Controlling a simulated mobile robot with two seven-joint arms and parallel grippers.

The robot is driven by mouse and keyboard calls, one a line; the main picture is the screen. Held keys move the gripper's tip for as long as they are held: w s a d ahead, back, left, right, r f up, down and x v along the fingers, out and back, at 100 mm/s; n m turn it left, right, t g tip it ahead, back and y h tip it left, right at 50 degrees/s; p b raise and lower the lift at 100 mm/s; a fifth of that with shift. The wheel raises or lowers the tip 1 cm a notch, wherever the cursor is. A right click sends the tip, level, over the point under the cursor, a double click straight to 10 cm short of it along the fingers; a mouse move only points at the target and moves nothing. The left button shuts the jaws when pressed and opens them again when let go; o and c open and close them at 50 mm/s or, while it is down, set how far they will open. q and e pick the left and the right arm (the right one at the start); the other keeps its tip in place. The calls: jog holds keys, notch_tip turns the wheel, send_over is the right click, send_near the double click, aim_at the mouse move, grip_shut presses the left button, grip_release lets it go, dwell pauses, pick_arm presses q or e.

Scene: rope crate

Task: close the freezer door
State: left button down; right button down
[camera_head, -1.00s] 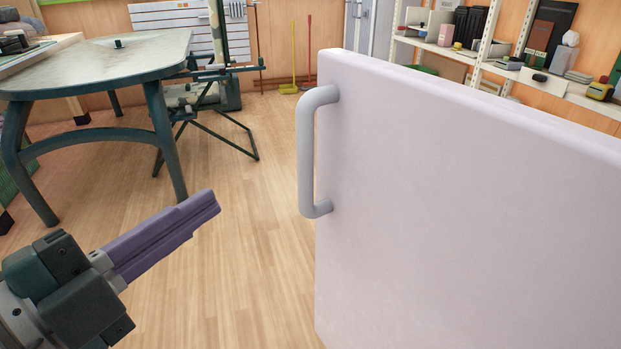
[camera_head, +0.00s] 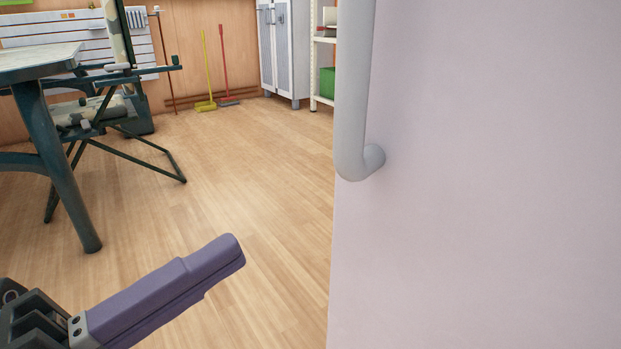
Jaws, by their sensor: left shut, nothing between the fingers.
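The freezer door (camera_head: 480,200) is a pale pinkish-white panel that fills the right part of the head view. Its grey bar handle (camera_head: 354,90) runs down near the door's left edge; the handle's top is cut off by the frame. The freezer's body is not in view, so how far the door stands open cannot be told. My left gripper (camera_head: 238,250), with purple fingers, is shut and empty at the lower left, apart from the door and to the left of its edge. My right gripper is not in view.
A green table (camera_head: 45,62) and a folding camouflage chair (camera_head: 100,108) stand at the left. A yellow broom (camera_head: 205,104), a red broom (camera_head: 226,102) and a grey cabinet (camera_head: 284,48) are at the back wall. The wooden floor (camera_head: 240,170) between is clear.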

aim_at(336, 181)
pick_arm(q)
jog(key=b+x, duration=0.1)
jog(key=x, duration=0.8)
jog(key=shift+w, duration=0.25)
jog(key=shift+d, duration=0.1)
